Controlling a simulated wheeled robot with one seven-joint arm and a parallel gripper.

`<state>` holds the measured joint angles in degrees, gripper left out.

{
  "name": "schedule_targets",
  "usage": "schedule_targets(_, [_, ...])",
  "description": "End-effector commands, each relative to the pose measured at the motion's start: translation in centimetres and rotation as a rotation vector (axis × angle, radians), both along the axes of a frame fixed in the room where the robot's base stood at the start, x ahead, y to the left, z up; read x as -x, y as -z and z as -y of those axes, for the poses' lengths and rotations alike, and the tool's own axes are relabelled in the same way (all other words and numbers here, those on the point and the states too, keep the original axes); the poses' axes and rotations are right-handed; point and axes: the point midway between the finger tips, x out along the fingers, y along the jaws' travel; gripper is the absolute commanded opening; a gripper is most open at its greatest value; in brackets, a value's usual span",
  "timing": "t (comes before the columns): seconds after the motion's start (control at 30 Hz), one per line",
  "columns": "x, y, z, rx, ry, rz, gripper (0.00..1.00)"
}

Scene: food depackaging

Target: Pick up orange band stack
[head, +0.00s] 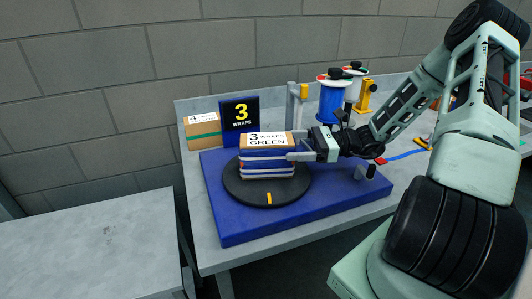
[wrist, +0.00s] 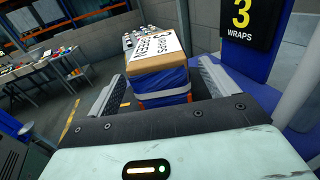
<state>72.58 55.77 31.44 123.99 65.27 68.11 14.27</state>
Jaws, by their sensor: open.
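The stack (head: 267,167) stands on the round black turntable (head: 232,186), with blue, white and orange-red layers and a brown top carrying a white label that reads "3 WRAPS GREEN". In the wrist view the stack (wrist: 160,84) shows blue sides, a pale band and orange low down. My gripper (head: 292,147) reaches in level from the right at the stack's upper part. In the wrist view my gripper (wrist: 163,88) is open, one finger on each side of the stack's near end, with gaps visible. The lower stack is partly hidden by my gripper.
The turntable sits on a blue base (head: 225,222) on a grey table. Behind it stand a "3 WRAPS" sign (head: 241,118), a cardboard box (head: 202,130) and a blue spool (head: 332,104). A grey post (head: 293,105) stands behind the stack. An empty grey table (head: 90,245) is at the left.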

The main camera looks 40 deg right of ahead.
Motion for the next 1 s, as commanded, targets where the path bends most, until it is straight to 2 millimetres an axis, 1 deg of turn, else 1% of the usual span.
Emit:
schedule_targets(0.17, [-0.6, -0.3, -1.0, -0.002, -0.002, 0.001, 0.85])
schedule_targets(0.3, [-1.6, -0.6, -2.8, -0.003, -0.004, -0.001, 0.85])
schedule_targets(0.4, [-2.4, -0.4, -4.0, -0.001, -0.003, 0.0, 0.85])
schedule_targets(0.5, [-2.9, -0.3, -4.7, -0.001, -0.001, 0.0, 0.85])
schedule_targets(0.77, [-3.0, -0.1, -4.9, 0.001, 0.0, 0.0, 0.85])
schedule_targets(0.87, [-3.0, -0.1, -4.9, 0.001, 0.0, 0.0, 0.6])
schedule_targets(0.9, [-3.0, -0.1, -4.9, 0.001, 0.0, 0.0, 0.49])
schedule_targets(1.0, [-3.0, -0.1, -4.9, 0.001, 0.0, 0.0, 0.25])
